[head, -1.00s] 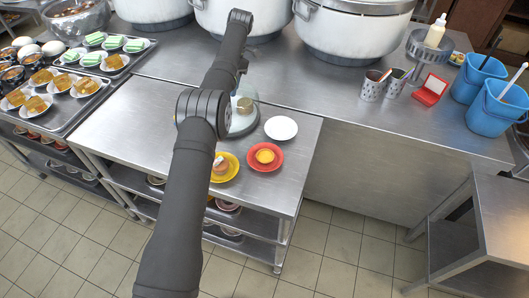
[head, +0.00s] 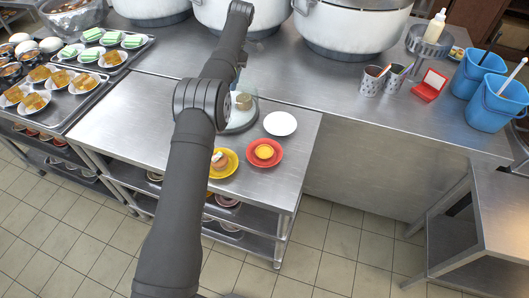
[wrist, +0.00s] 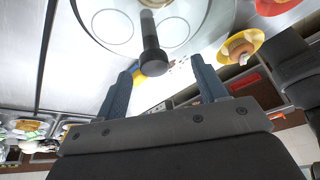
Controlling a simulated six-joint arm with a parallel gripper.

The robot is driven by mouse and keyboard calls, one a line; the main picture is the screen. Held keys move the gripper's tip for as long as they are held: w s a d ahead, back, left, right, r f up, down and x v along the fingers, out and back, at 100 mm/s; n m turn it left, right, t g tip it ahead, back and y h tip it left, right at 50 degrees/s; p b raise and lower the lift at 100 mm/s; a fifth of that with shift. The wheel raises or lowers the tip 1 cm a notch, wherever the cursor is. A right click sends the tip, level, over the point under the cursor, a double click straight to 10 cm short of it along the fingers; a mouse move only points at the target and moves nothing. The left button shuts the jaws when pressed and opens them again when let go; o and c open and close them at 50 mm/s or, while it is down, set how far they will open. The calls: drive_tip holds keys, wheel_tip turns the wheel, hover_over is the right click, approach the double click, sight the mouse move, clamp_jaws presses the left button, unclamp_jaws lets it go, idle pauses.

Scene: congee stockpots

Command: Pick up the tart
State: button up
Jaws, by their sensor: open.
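The tart (head: 264,151), round and yellow, sits on a red plate (head: 277,161) near the right front of the steel table in the head view. In the wrist view the red plate (wrist: 282,5) is only partly in frame at the top right, and the tart is not clearly visible. My gripper (wrist: 162,66) is open, its two blue-grey fingers apart. A black knob (wrist: 152,50) shows between the fingers, with the clear round cover behind it; I cannot tell whether they touch. In the head view my arm hides the gripper.
A glass cover (head: 243,118) over a small tan item stands beside my arm. A yellow plate (head: 233,167) with a small cake is left of the red plate. An empty white plate (head: 280,123) lies behind. Large pots (head: 355,30) stand at the back. The table's left part is bare.

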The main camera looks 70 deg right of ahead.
drive_tip(key=s+a+r+m+h, duration=0.1)
drive_tip(key=s+a+r+m, duration=0.1)
drive_tip(key=s+m, duration=0.35)
drive_tip(key=s+a+r+m+h, duration=0.2)
drive_tip(key=s+r+m, duration=0.15)
drive_tip(key=m, duration=0.35)
drive_tip(key=m+g+h, duration=0.2)
drive_tip(key=m+h, duration=0.1)
drive_tip(key=m, duration=1)
hover_over(264, 151)
drive_tip(key=a, duration=0.1)
drive_tip(key=f, duration=1.1)
drive_tip(key=shift+s+a+f, duration=0.15)
drive_tip(key=shift+a+f, duration=0.05)
drive_tip(key=shift+f, duration=0.15)
drive_tip(key=shift+t, duration=0.3)
drive_tip(key=shift+d+f, duration=0.2)
drive_tip(key=shift+f, duration=0.8)
drive_tip(key=shift+d+f, duration=0.15)
drive_tip(key=shift+f, duration=0.9)
drive_tip(key=shift+d+f, duration=0.2)
drive_tip(key=shift+f, duration=0.8)
drive_tip(key=c, duration=0.7)
